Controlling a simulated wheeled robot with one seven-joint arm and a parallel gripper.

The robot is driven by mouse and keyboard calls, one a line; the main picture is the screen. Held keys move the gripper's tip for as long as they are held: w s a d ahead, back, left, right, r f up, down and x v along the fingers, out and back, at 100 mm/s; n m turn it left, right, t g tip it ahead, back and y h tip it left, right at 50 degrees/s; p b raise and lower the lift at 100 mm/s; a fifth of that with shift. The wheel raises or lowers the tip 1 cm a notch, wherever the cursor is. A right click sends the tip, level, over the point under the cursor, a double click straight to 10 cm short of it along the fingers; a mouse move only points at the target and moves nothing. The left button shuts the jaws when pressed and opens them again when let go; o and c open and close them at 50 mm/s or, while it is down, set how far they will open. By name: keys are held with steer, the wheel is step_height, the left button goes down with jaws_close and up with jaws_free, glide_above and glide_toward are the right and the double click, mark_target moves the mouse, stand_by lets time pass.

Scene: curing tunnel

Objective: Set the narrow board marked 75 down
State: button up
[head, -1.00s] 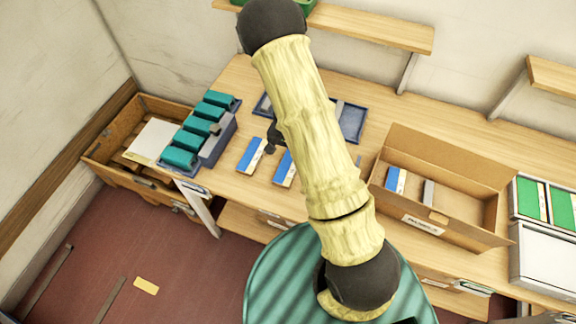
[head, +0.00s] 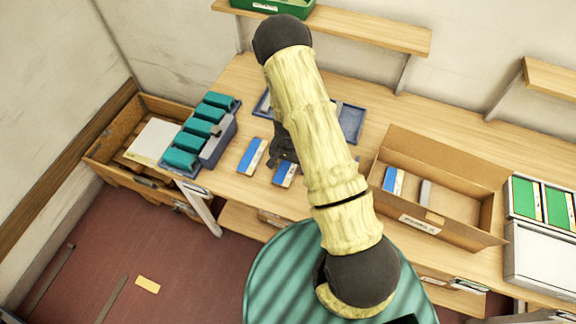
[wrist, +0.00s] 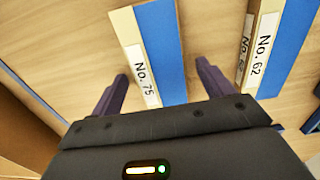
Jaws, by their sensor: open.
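The narrow board marked 75 (wrist: 156,50), blue with a cream label strip, lies on the wooden bench. It shows in the head view (head: 285,175), its far part hidden by my gripper. My gripper (wrist: 162,70) is open, with one finger toward each side of this board in the wrist view. In the head view my gripper (head: 284,152) is partly hidden behind my arm. I cannot tell whether the fingers touch the board. A similar board marked 62 (wrist: 262,45) lies beside it, apart, and shows on the left in the head view (head: 250,156).
A blue-grey tray (head: 352,122) lies behind my arm. An open cardboard box (head: 455,222) with a blue-and-white board stands to the right. Teal blocks (head: 188,142) in a holder stand to the left, near a wooden crate (head: 98,155). Green-and-white items (head: 525,196) stand far right.

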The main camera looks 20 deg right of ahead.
mark_target(288, 166)
stand_by(0.5)
steer(key=c, duration=1.2)
steer(key=shift+o, duration=0.2)
step_height(288, 166, up, 10)
steer(key=b, duration=0.1)
steer(key=shift+b, duration=0.4)
steer(key=shift+f, duration=0.1)
